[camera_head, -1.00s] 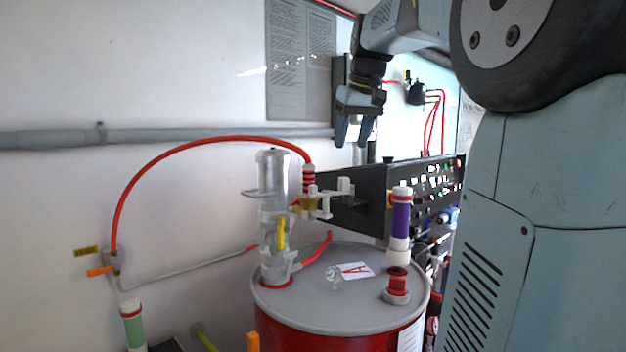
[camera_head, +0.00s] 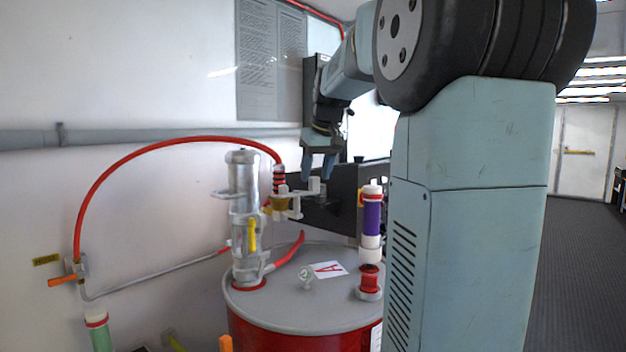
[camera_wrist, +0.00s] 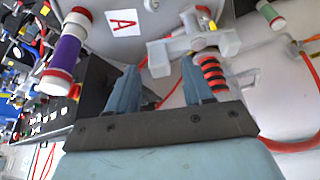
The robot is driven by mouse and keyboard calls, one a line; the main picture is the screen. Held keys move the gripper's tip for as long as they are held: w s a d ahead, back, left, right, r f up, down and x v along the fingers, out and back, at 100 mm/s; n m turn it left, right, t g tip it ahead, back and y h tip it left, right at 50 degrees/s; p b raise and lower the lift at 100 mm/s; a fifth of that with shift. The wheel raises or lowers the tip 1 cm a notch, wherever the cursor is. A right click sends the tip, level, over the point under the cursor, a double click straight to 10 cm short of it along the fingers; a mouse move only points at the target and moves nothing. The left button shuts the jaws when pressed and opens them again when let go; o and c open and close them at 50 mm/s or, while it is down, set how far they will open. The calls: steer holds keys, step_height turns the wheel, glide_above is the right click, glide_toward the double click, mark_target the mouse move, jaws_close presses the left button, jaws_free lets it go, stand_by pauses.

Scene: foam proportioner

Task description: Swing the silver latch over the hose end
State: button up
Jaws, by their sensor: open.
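The silver latch (camera_head: 309,189) is a pale grey blocky piece. In the wrist view the latch (camera_wrist: 190,45) lies just beyond my fingertips, and the banded hose end (camera_wrist: 212,76) is near the right finger. My gripper (camera_head: 319,172) points down with its fingers apart, just above the latch's right end in the head view. In the wrist view my gripper (camera_wrist: 160,76) is open with nothing between the fingers. I cannot tell whether a finger touches the latch.
The red drum's grey lid (camera_head: 320,310) is below. A purple-and-white tube (camera_head: 371,222) stands on it to the right. A red hose (camera_head: 150,150) arcs left to a wall valve with an orange handle (camera_head: 63,280). A dark panel (camera_head: 325,212) is behind.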

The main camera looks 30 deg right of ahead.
steer(key=shift+x, duration=1.25)
